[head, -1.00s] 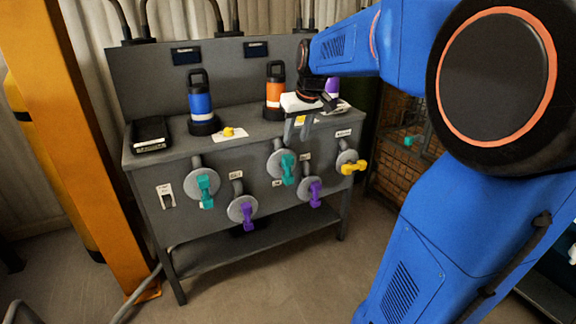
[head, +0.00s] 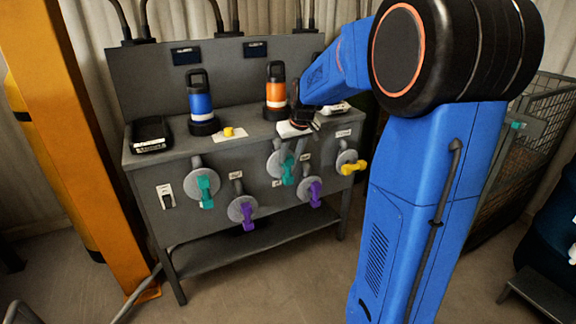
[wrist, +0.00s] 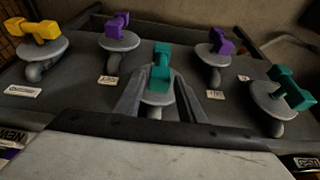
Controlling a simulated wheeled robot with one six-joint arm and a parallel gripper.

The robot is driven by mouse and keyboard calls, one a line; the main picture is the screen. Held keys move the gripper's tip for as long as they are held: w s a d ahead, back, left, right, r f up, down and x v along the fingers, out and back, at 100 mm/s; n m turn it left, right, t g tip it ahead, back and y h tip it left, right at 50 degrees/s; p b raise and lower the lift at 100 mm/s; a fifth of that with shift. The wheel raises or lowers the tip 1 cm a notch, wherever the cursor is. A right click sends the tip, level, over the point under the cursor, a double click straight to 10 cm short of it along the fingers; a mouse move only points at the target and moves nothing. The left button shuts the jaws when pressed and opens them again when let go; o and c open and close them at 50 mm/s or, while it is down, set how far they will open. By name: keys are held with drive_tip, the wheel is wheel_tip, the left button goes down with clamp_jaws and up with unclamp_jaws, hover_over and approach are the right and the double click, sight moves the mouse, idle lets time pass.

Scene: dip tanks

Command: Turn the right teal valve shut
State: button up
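The right teal valve (head: 287,171) is on the front panel of the grey bench, its handle on a round grey disc. In the wrist view its teal handle (wrist: 161,66) is at centre, between my two fingers. My gripper (head: 290,148) is open around or just in front of this valve. I cannot tell whether the fingers touch it. The left teal valve (head: 205,190) is apart on the panel's left; it also shows at the right of the wrist view (wrist: 291,88).
Two purple valves (head: 247,213) (head: 315,193) sit lower on the panel, and a yellow valve (head: 354,167) is at its right. A blue bottle (head: 200,104) and an orange bottle (head: 276,90) stand on top. An orange post (head: 82,140) rises at left.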

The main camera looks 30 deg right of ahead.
sight(287, 169)
drive_tip(key=shift+x, duration=3)
drive_tip(key=shift+r, duration=0.1)
drive_tip(key=c, duration=0.8)
